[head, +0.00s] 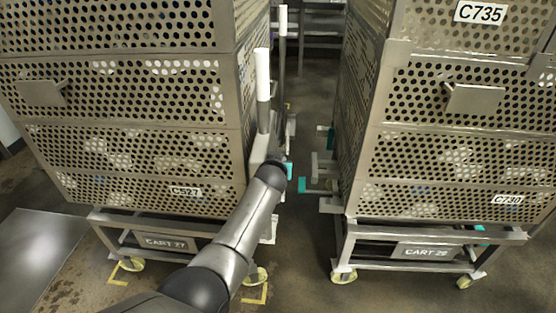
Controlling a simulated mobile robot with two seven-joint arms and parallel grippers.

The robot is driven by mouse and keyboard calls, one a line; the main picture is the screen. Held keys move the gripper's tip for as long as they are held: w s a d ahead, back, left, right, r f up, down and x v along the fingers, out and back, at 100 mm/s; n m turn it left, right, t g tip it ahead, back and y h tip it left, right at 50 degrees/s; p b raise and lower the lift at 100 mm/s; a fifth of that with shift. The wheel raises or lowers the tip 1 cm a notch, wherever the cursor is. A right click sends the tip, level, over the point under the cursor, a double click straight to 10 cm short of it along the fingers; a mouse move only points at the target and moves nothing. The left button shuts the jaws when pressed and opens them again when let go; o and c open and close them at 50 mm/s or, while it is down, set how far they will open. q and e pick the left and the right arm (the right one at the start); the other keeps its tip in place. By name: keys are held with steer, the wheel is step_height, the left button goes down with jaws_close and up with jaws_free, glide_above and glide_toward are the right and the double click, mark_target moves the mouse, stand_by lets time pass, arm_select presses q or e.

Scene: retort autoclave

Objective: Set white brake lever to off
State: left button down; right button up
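Two upright levers with white grips stand at the right side of the left cart. The nearer white lever (262,75) has a metal shaft that runs down toward my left wrist. The farther white lever (283,20) stands just behind it and to its right, with a thin dark shaft. Both look close to upright. My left arm reaches up from the bottom, and my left gripper (277,154) is low beside the cart's right side, below the white grips. Its fingers are too small and covered to read. Whether it touches a lever is unclear. My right gripper is out of view.
The left cart (165,243), marked CART 27, carries perforated metal baskets. The right cart (425,252), marked CART 28, carries similar baskets. A narrow floor aisle (303,230) runs between them. Teal-tipped brackets (302,185) stick into it. Yellow floor marks lie by the left cart's wheels.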

arm_select(q)
steer(key=c, duration=0.8)
jaws_free()
steer(key=shift+a, duration=0.1)
